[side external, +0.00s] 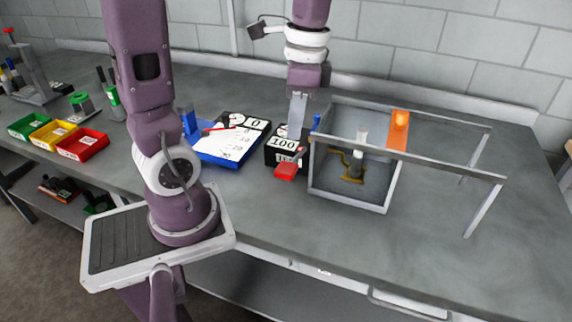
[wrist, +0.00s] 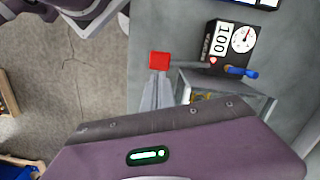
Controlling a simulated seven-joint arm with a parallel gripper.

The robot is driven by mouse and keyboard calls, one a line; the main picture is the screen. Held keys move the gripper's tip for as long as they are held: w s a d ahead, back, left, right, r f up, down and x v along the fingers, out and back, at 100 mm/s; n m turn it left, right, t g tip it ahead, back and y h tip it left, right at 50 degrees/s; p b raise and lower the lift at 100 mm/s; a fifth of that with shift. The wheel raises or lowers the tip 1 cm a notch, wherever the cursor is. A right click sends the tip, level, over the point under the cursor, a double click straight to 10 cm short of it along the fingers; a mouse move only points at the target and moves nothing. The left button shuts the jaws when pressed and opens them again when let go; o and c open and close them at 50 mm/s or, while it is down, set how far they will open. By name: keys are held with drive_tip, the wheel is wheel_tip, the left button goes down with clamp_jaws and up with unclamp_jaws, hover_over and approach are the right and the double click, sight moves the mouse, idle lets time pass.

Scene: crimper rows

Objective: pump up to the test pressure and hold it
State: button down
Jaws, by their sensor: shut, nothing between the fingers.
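A blue handle (wrist: 243,72) sticks out of the box's side. My gripper (wrist: 156,76) is shut and empty, its fingertips close to the red pad. I cannot tell whether they touch it. In the side view the gripper (side external: 296,124) hangs over the box, partly hiding its dial.
A grey frame (side external: 404,154) with an orange block (side external: 399,122) stands right of the pump, around a dark fitting (side external: 352,166). A blue clipboard (side external: 214,160) and coloured bins (side external: 82,145) lie left.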

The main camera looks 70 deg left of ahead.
sight(292, 167)
drive_tip(key=shift+s+a+f, duration=0.1)
drive_tip(key=shift+s+f, duration=0.05)
drive_tip(key=shift+f, duration=1.6)
drive_tip(key=shift+s+a+f, duration=0.1)
drive_tip(key=shift+s+f, duration=0.05)
drive_tip(key=shift+f, duration=1.6)
drive_tip(key=shift+f, duration=0.1)
drive_tip(key=shift+f, duration=2.1)
drive_tip(key=shift+w, duration=0.1)
